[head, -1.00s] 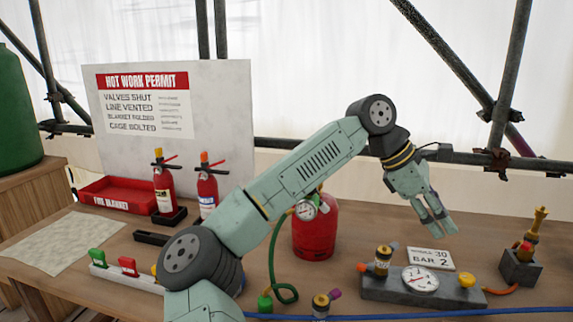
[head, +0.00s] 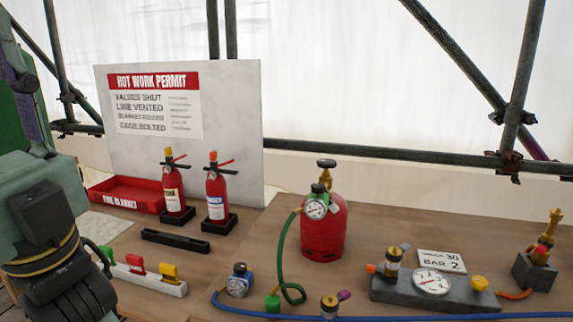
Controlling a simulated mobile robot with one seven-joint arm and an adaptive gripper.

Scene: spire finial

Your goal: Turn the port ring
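Two brass fittings with coloured side ports are in the head view, and I cannot tell which carries the port ring. One brass fitting (head: 393,262) stands upright on the grey gauge block (head: 385,291), with an orange port at its left and a grey one at upper right. The other brass fitting (head: 329,306) is at the bottom edge, with a purple port at upper right. My arm (head: 48,195) is folded at the left edge, well apart from both. My gripper's fingers cannot be made out there, so its opening is unclear.
A red gas cylinder (head: 322,235) with a gauge and green hose stands mid-bench. A blue hose (head: 420,318) runs along the front. Space above the bench is clear.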

